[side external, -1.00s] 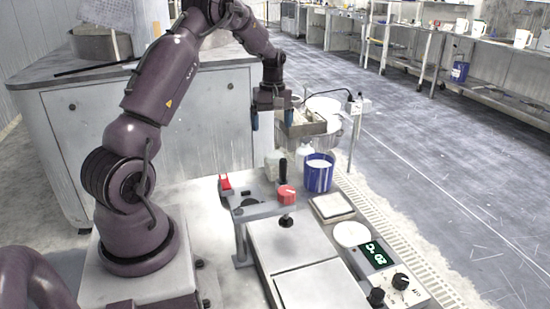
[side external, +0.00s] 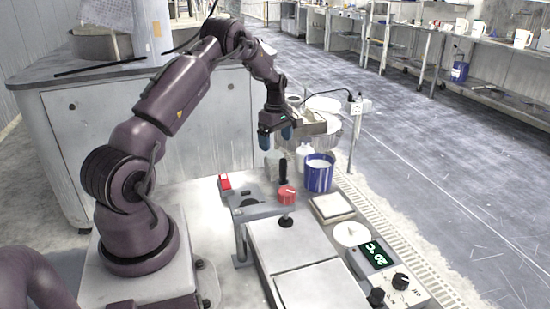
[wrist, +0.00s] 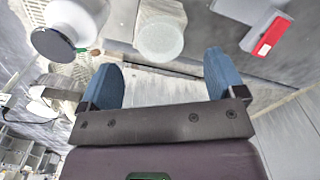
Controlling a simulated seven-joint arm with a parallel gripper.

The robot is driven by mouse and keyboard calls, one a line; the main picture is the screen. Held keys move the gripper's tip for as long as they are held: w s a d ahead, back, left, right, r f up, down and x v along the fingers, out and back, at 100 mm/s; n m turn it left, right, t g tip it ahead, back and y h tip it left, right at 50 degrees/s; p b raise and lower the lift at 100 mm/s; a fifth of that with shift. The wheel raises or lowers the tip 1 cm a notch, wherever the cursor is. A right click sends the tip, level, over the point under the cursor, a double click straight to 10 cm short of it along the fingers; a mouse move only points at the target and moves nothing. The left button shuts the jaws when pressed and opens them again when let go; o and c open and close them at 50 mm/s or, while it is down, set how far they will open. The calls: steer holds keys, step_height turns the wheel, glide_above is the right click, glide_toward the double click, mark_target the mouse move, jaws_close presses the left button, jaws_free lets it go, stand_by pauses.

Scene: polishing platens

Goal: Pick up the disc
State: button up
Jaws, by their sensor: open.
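My gripper (side external: 275,138) is open and empty, pointing down above the far end of the bench. Its two blue fingers stand wide apart in the wrist view (wrist: 161,68). A pale, round, translucent disc (wrist: 160,38) shows at the top middle of the wrist view, on or against a beige block (wrist: 162,12). It lies ahead of the gap between the fingers, apart from them. In the side view, a pale greenish shape (side external: 272,163) below the gripper may be the disc and its block; it is too small to tell.
A blue tub (side external: 318,174) and a white bottle (side external: 303,156) stand right of the gripper. A red knob (side external: 286,193) and black handle (side external: 283,170) are nearer. A red switch (side external: 225,182) sits left. A scale (side external: 375,255) is at front right.

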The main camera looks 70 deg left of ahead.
mark_target(275, 154)
step_height(275, 154, down, 5)
steer(key=shift+a+f, duration=0.1)
steer(key=shift+a, duration=0.05)
steer(key=c, duration=1.1)
